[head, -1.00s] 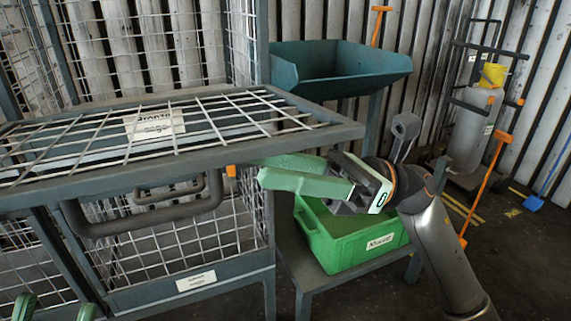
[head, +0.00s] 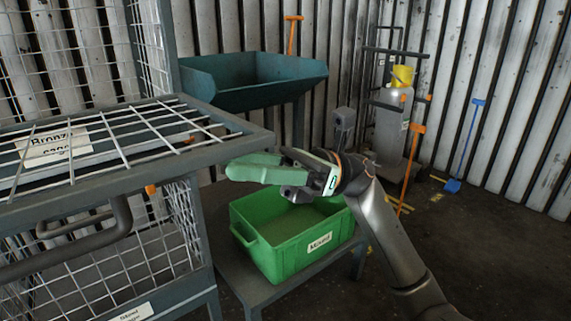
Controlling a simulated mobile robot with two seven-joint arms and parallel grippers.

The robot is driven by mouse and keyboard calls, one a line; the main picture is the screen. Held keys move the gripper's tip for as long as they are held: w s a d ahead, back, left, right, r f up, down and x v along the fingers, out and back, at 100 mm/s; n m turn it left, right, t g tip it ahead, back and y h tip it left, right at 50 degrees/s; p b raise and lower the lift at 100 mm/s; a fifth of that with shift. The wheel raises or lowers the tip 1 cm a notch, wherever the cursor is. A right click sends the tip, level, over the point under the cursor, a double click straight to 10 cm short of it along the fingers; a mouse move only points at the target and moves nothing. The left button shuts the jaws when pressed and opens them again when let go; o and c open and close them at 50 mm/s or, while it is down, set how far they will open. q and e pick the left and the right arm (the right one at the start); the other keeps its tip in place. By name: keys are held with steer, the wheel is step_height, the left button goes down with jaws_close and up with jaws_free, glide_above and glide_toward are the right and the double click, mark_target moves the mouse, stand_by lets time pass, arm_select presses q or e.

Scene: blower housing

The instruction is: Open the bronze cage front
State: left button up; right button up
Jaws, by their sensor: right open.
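The bronze cage front (head: 150,175) is a grey-framed wire mesh panel lying about level, jutting out from the cage at the left. Its white label (head: 55,146) reads "Bronze cage". A dark grey bar handle (head: 75,245) hangs below its near edge. My right gripper (head: 250,168), with green fingers, is open just beyond the panel's right corner, slightly below it. The fingers hold nothing visible; I cannot tell whether they touch the panel's frame. My left gripper is out of view.
A green "Mixed" crate (head: 285,262) stands on a low grey stand (head: 235,285) under my right gripper. A teal hopper (head: 250,92) stands behind. A cylinder on a trolley (head: 393,128) and long-handled tools stand by the wall. The floor at right is clear.

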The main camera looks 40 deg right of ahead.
steer(key=w+v, duration=0.1)
steer(key=v, duration=0.6)
steer(key=shift+w+d, duration=0.2)
steer(key=shift+d, duration=0.15)
stand_by(0.5)
